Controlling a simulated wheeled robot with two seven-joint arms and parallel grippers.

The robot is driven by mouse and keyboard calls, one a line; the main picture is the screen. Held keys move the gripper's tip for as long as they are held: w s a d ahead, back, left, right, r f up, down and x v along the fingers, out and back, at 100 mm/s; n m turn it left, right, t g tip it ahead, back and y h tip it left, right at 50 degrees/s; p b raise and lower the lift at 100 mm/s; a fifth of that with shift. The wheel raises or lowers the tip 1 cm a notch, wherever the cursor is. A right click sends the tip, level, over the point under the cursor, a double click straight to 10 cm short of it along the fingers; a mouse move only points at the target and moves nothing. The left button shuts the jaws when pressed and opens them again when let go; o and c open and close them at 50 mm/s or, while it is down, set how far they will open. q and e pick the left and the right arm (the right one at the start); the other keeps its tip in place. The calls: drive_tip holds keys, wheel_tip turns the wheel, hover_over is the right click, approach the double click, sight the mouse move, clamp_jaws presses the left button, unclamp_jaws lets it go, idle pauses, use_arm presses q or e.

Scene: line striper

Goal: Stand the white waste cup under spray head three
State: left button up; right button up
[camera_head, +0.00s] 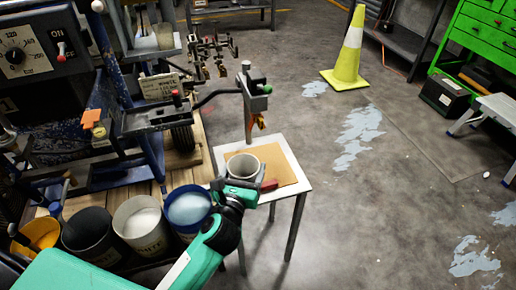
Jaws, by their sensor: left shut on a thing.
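The white waste cup (243,162) is upright at the small white table, over its brown board. My left gripper (242,183) is shut on the cup's near side. I cannot tell whether the cup's base touches the board. A spray head (250,95) with a green knob and orange tip hangs on a dark arm above the table, behind the cup in this view. Other spray heads (212,55) sit further back on the striper. I cannot read which one is number three. My right gripper is not in view.
The white table (291,160) carries a red item (268,185) right of the cup. Paint buckets (138,222) stand at left below the striper (60,90). A yellow cone (348,60) and green cabinet (485,35) stand far right. Open floor lies right of the table.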

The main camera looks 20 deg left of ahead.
use_arm(q)
drive_tip(key=w, duration=0.4)
drive_tip(key=w+f+b, duration=0.1)
drive_tip(key=w, duration=0.4)
drive_tip(key=w+f+b, duration=0.1)
drive_tip(key=w, duration=0.4)
drive_tip(key=shift+a, duration=0.3)
drive_tip(key=shift+f+b, duration=0.4)
drive_tip(key=shift+f, duration=0.35)
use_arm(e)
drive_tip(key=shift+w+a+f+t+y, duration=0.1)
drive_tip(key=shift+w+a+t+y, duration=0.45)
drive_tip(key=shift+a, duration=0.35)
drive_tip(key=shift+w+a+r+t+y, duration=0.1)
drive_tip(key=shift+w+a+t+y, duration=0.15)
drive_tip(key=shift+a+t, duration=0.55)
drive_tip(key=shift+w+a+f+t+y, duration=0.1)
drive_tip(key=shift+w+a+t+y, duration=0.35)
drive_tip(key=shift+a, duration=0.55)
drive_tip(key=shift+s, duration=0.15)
use_arm(q)
drive_tip(key=shift+f, duration=0.15)
drive_tip(key=o, duration=1)
drive_tip(key=shift+o, duration=0.2)
